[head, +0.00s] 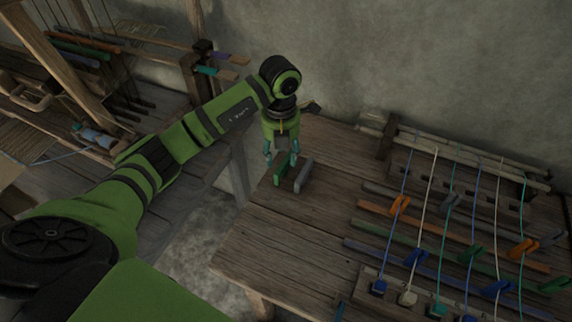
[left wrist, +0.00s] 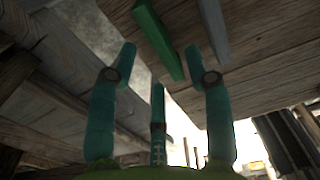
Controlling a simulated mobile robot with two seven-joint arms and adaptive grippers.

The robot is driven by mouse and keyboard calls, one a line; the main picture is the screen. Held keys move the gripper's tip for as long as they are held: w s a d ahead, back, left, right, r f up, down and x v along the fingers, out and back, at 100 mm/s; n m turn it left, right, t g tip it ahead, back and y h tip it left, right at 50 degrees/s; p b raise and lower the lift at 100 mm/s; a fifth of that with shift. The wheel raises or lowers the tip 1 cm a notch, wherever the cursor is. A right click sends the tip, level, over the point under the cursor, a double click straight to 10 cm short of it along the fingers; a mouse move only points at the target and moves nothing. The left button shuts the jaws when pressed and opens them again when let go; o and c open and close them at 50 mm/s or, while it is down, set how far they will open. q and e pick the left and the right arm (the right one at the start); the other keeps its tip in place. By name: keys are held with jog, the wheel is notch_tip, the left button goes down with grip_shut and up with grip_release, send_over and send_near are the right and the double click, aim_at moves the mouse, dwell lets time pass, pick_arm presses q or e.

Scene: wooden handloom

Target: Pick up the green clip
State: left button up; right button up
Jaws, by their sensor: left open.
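A green clip (head: 280,172), a narrow bar-like piece, is at the left part of the wooden table, beside a similar grey clip (head: 304,176). My left gripper (head: 282,157) is open, pointing down just above the green clip. In the left wrist view, the green clip (left wrist: 158,38) shows beyond the spread teal fingers (left wrist: 160,65), between the left and right fingertips in the picture. The grey clip (left wrist: 214,30) lies to its right. Nothing shows held; whether a finger touches the green clip I cannot tell. My right gripper is in neither view.
The table (head: 270,235) has clear planks at its front left. A wooden loom frame (head: 70,75) stands at the left.

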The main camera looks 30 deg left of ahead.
aim_at(283, 161)
pick_arm(q)
notch_tip(283, 161, down, 2)
jog(key=shift+w+d+f+p, duration=0.1)
jog(key=shift+f+p, duration=0.15)
jog(key=shift+p, duration=0.2)
jog(key=shift+f, duration=0.9)
jog(key=shift+w+f, duration=0.15)
jog(key=c, duration=1)
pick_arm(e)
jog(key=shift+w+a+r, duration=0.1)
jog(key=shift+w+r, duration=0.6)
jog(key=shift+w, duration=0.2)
